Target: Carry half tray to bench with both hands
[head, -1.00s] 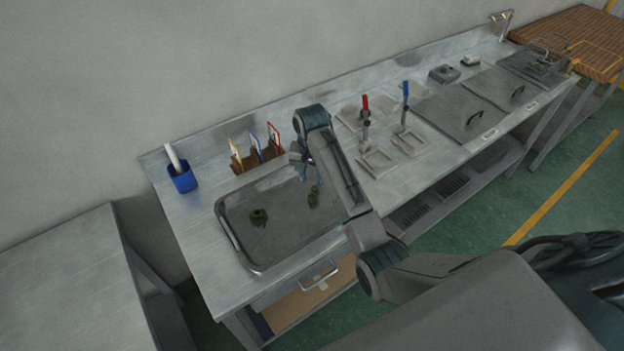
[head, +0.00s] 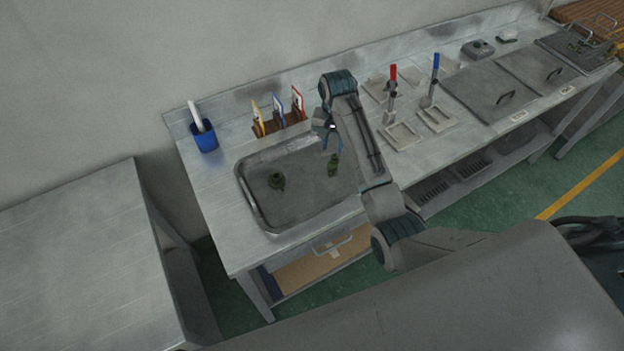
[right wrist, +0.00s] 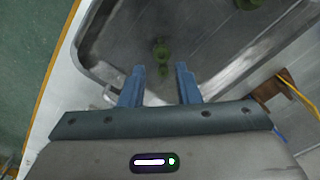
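My right gripper (head: 333,143) hangs over the tray's back right part. In the right wrist view its two blue fingers (right wrist: 158,82) are apart with nothing held between them. One green piece (right wrist: 161,52) shows just beyond the fingertips. My left gripper is not in view.
A blue cup (head: 204,137) and a brown card holder (head: 279,124) stand behind the tray. Red-handled (head: 391,90) and blue-handled (head: 433,80) tools stand to its right, with lidded wells (head: 492,90) beyond. A bare table (head: 85,255) is at the left, past a gap.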

